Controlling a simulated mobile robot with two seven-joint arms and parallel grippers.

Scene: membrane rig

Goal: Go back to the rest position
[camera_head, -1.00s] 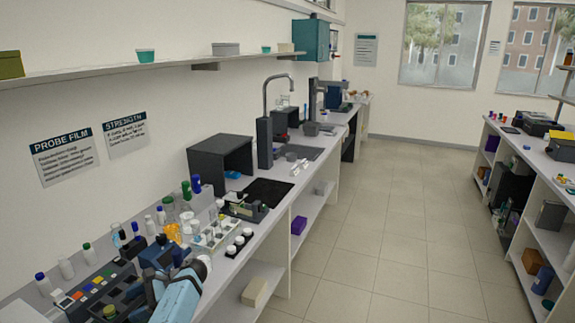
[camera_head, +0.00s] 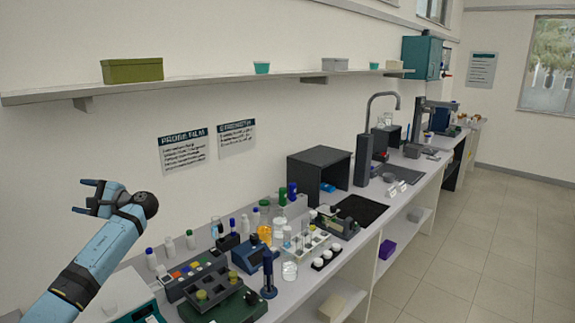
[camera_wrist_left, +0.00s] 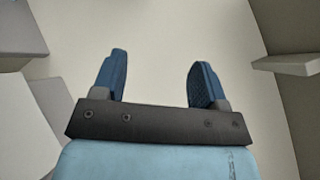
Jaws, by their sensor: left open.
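My left gripper (camera_head: 88,198) is raised at the left of the head view, in front of the wall and above the left end of the bench (camera_head: 360,236). Its fingers point left, away from the bench items. In the left wrist view the two blue fingers of the left gripper (camera_wrist_left: 156,82) stand wide apart with nothing between them. Only pale wall and blurred surfaces lie beyond them. My right gripper does not show in either view.
The bench holds several bottles, a colored block tray (camera_head: 190,272), a blue device (camera_head: 256,258), a tube rack (camera_head: 306,242) and a black box (camera_head: 318,172). A wall shelf (camera_head: 210,85) carries a green box (camera_head: 132,69). The floor (camera_head: 490,240) at right is clear.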

